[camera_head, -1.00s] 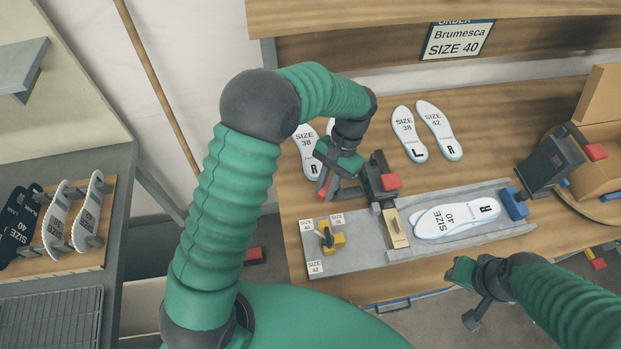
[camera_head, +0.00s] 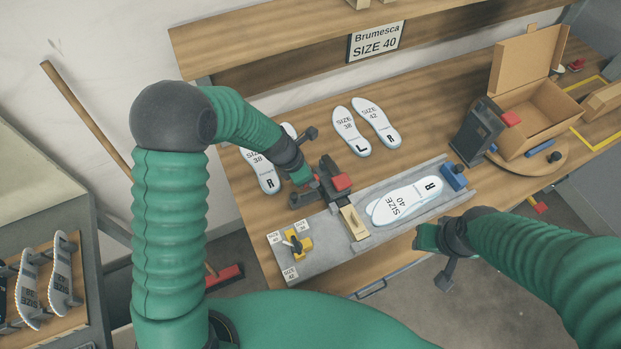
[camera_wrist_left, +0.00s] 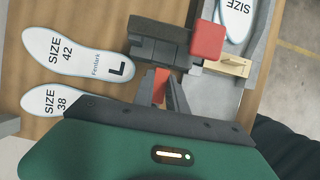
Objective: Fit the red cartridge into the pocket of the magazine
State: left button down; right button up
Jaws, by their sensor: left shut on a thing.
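My left gripper (camera_wrist_left: 162,92) is shut on the red cartridge (camera_wrist_left: 160,84), seen in the left wrist view as a short red piece between the two dark fingers. The far end of the cartridge is at the near side of a dark grey block (camera_wrist_left: 158,42), which appears to be the magazine; I cannot tell how far in it sits. The block carries a larger red cap (camera_wrist_left: 208,38). In the head view the magazine (camera_head: 333,191) stands on the grey bench fixture (camera_head: 325,253), partly hidden by my left gripper. My right gripper (camera_head: 438,255) hangs off the bench's front edge; its jaw is unclear.
Loose insoles (camera_head: 366,125) lie behind. A second dark unit (camera_head: 478,130) and cardboard box (camera_head: 528,95) stand right.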

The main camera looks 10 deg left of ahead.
pick_arm(q)
notch_tip(320, 180, down, 6)
jog(key=b, duration=0.4)
jog(key=shift+r, duration=0.1)
jog(key=shift+s+r+p, duration=0.1)
jog(key=shift+p, duration=0.6)
dwell(1.3)
jog(key=shift+f, duration=0.2)
jog(key=shift+f+b, duration=0.3)
jog(key=shift+b, duration=0.1)
jog(key=shift+f, duration=0.25)
jog(key=shift+r, duration=0.1)
